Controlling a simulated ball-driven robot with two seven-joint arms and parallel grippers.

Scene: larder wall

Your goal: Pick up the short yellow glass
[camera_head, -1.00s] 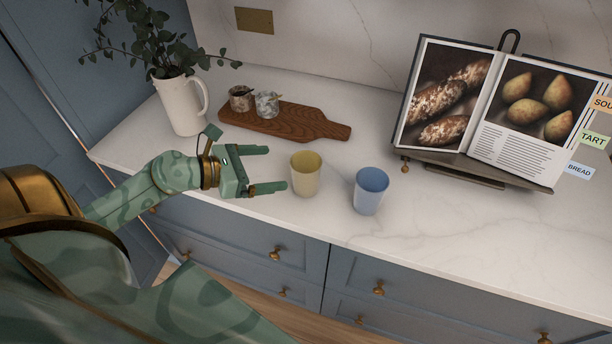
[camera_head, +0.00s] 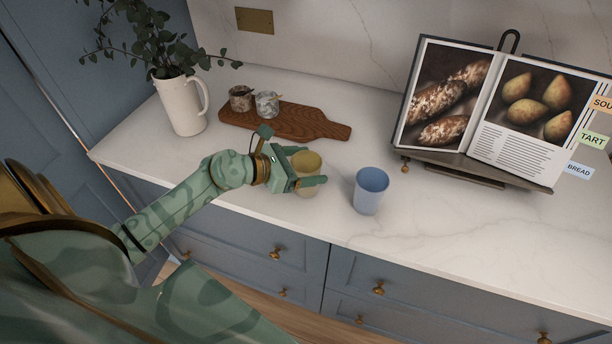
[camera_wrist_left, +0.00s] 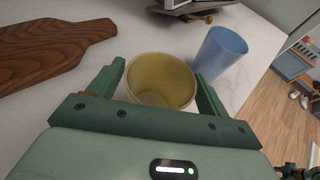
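The short yellow glass (camera_head: 308,162) stands upright on the pale counter, left of the blue glass. It also shows in the left wrist view (camera_wrist_left: 161,80), its open mouth facing the camera. My left gripper (camera_head: 312,166) is open, with one finger on each side of the yellow glass. In the left wrist view the fingers (camera_wrist_left: 160,85) show small gaps to the glass, though contact lower down is hidden. Part of the glass is hidden behind the gripper in the head view.
A taller blue glass (camera_head: 370,190) stands close to the right of the yellow one. Behind are a wooden board (camera_head: 300,122) with two small jars and a white pitcher (camera_head: 181,105) of leaves. An open book (camera_head: 490,110) on a stand is at the right. The counter's front edge is near.

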